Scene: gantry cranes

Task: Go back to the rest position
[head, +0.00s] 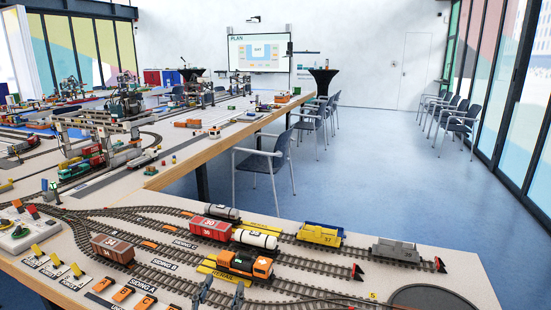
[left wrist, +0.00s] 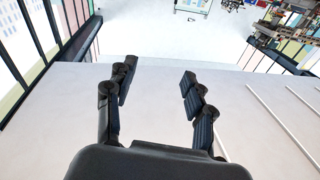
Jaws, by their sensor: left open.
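My left gripper (head: 219,288) shows at the bottom middle of the head view, its two dark fingertips apart. It is in front of the orange and black locomotive (head: 244,264); I cannot tell its height above the tracks. In the left wrist view the left gripper (left wrist: 157,82) is open, with nothing between its fingers. A pale, blank surface lies behind the fingers there. My right gripper is in neither view.
The near table carries curved tracks with a red wagon (head: 210,228), a brown wagon (head: 113,249), a yellow wagon (head: 320,234) and a grey wagon (head: 396,250). A gantry crane (head: 105,125) stands at the left. Chairs (head: 264,160) stand beyond; blue floor (head: 370,180) is open at the right.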

